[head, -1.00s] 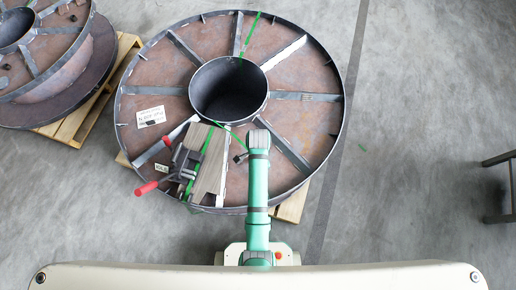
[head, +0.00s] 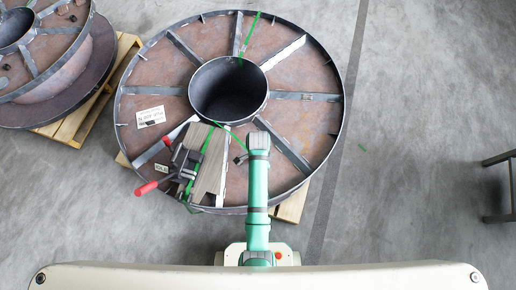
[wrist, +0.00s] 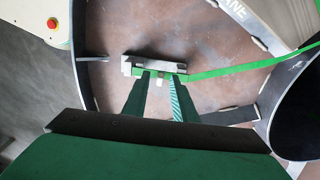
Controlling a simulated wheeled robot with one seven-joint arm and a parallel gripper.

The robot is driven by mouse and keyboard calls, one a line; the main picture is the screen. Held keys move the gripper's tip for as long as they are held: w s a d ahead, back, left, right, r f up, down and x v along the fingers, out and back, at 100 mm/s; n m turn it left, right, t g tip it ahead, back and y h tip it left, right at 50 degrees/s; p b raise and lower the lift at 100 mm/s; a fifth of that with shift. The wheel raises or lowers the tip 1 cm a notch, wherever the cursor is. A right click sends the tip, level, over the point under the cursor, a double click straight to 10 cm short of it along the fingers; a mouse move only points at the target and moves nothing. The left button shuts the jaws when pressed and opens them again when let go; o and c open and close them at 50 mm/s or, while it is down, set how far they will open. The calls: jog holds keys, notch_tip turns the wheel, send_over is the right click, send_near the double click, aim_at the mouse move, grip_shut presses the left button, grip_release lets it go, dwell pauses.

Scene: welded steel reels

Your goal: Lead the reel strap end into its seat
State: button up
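The reel (head: 297,92) is a large round steel drum side with welded spokes and a dark central tube (head: 228,90). A green strap (head: 229,135) runs from the tube's front edge down toward my gripper. In the wrist view the strap (wrist: 250,66) comes in from the right and reaches a small silver metal bracket (wrist: 133,67) at my fingertips. My gripper (wrist: 161,76) has its two green fingers apart, their tips at the bracket. The fingers partly cover the strap end, so I cannot tell whether they pinch it. In the head view my arm hides most of this spot.
A white label (head: 151,116) is at left. Another reel (head: 60,95) stands on a pallet (head: 128,44) at upper left.

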notch_tip(320, 180, up, 10)
jog(key=s+a+f+n+t, duration=0.1)
jog(key=s+n+t, duration=0.6)
jog(key=s, duration=0.4)
jog(key=s+r+n+t, duration=0.3)
jog(key=s+r+t, duration=0.1)
jog(key=r, duration=0.7)
jog(key=s+r+n+t, duration=0.4)
jog(key=s+r, duration=0.3)
jog(key=r, duration=0.5)
jog(key=shift+s+d, duration=0.15)
jog(key=shift+d, duration=0.2)
